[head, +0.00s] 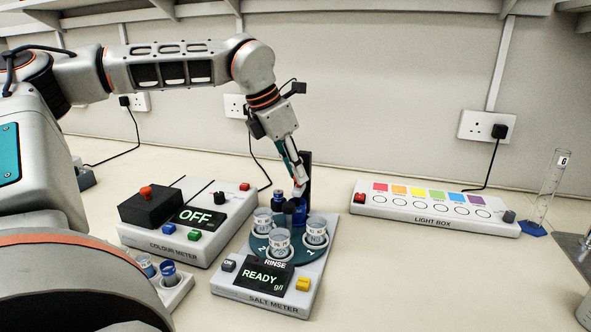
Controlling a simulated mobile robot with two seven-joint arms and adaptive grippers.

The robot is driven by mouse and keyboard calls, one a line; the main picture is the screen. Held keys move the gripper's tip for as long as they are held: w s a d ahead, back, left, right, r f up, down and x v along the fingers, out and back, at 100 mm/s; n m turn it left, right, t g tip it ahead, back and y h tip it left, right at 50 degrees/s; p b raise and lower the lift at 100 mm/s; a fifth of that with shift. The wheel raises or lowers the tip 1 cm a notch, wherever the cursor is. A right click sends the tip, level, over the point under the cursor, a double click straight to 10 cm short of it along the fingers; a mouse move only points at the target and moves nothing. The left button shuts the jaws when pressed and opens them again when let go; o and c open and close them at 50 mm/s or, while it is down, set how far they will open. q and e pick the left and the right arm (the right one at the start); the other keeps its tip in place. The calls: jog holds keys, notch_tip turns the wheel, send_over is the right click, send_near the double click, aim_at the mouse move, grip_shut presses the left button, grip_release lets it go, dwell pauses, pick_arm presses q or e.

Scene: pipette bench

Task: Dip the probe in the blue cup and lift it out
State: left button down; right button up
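The salt meter (258,298) stands in the middle of the bench, its screen reading READY. Its teal turntable (258,246) carries clear cups with pale labels, marked 1, 2 and RINSE. A dark blue cup-like piece (298,212) shows at the back of the turntable, partly hidden by the front cups. A dark upright post (307,178) rises behind it. My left gripper (299,186) points down just above the blue piece, against the post. Its fingers look close together; I cannot make out the probe or whether they hold it. My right gripper is not in view.
The colour meter (172,247), reading OFF, stands to the left. A small dark-capped bottle (278,197) is beside the turntable. A small rack (178,290) with vials is front left. The light box (432,219) and a glass cylinder (549,188) are right.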

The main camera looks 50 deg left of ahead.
pick_arm(q)
jog(key=shift+w+r, duration=0.1)
jog(key=shift+r, duration=2.8)
jog(key=c, duration=2.2)
grip_release()
jog(key=shift+o, duration=0.2)
jog(key=v, duration=1.2)
